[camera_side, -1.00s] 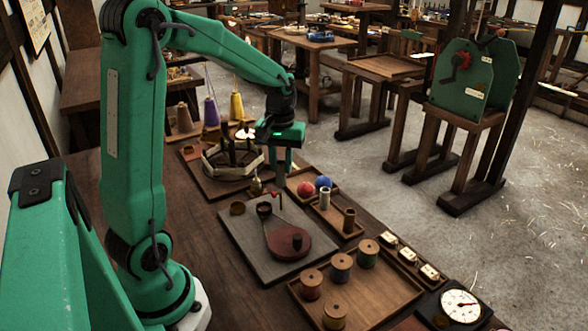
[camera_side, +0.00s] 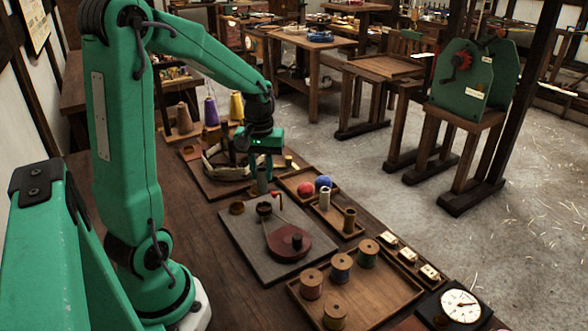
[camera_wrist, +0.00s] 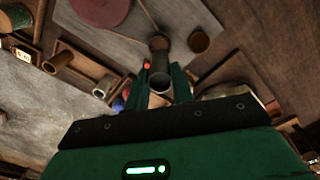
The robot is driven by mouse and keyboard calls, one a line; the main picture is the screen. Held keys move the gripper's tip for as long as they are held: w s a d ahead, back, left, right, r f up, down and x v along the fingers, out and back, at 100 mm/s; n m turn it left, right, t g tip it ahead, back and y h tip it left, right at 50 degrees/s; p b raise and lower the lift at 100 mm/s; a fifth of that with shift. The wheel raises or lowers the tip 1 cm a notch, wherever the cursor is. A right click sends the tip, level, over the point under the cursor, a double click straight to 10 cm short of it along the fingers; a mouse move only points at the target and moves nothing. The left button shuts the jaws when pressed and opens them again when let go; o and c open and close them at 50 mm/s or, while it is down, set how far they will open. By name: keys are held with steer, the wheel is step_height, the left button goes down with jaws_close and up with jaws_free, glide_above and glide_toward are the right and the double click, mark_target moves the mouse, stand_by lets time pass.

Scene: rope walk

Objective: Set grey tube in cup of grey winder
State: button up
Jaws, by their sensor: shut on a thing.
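The grey winder (camera_side: 262,232) is a flat grey board with a maroon disc (camera_side: 287,243) and a small dark cup (camera_side: 264,208) near its far end. The cup also shows in the wrist view (camera_wrist: 158,42). My gripper (camera_side: 263,168) is shut on the grey tube (camera_side: 262,182) and holds it above the board's far end, near the cup. In the wrist view the tube (camera_wrist: 160,78) sits between my fingers, with its open end showing, close to the dark cup. Whether the tube touches the cup I cannot tell.
A small brown pot (camera_side: 237,207) stands left of the dark cup, and a red-tipped pin (camera_side: 278,197) to its right. A tray (camera_side: 309,180) holds red and blue balls. Another tray (camera_side: 338,214) holds pale and brown tubes. A tray of spools (camera_side: 375,292) lies nearer.

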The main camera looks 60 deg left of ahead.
mark_target(263, 188)
steer(key=shift+f, duration=1.9)
steer(key=shift+f, duration=0.35)
steer(key=shift+f, duration=0.35)
steer(key=shift+f, duration=0.4)
stand_by(0.4)
steer(key=o, duration=1.2)
steer(key=shift+o, duration=0.2)
steer(key=shift+r, duration=0.1)
